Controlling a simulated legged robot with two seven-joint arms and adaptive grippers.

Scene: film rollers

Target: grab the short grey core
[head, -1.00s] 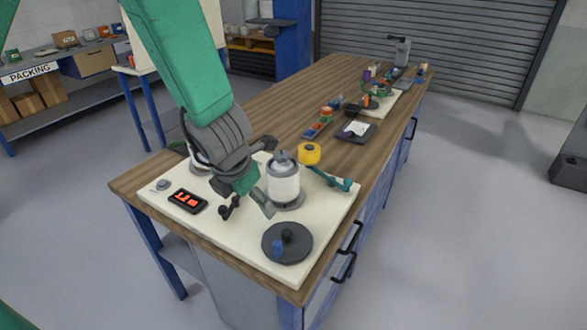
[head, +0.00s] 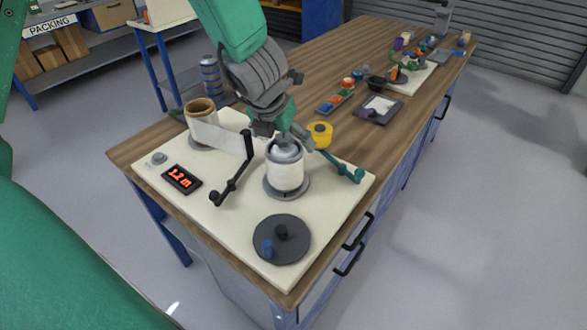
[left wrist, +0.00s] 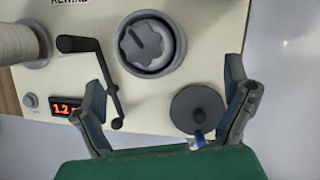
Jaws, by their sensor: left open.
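I cannot single out a short grey core for certain. A white-wrapped roll (head: 285,175) with a grey lobed knob (head: 285,147) on top stands upright on a grey round base on the cream board. In the left wrist view the grey knob (left wrist: 146,44) sits inside a grey ring. My left gripper (head: 283,133) is open just above and behind that roll, partly overlapping it in the head view. My right gripper is not in view.
A black crank (head: 235,175) stands left of the roll, near a brown-cored roll (head: 200,118) and a display (head: 181,179) reading 1.2 m. A yellow roll (head: 320,133) and teal arm (head: 340,167) are at right.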

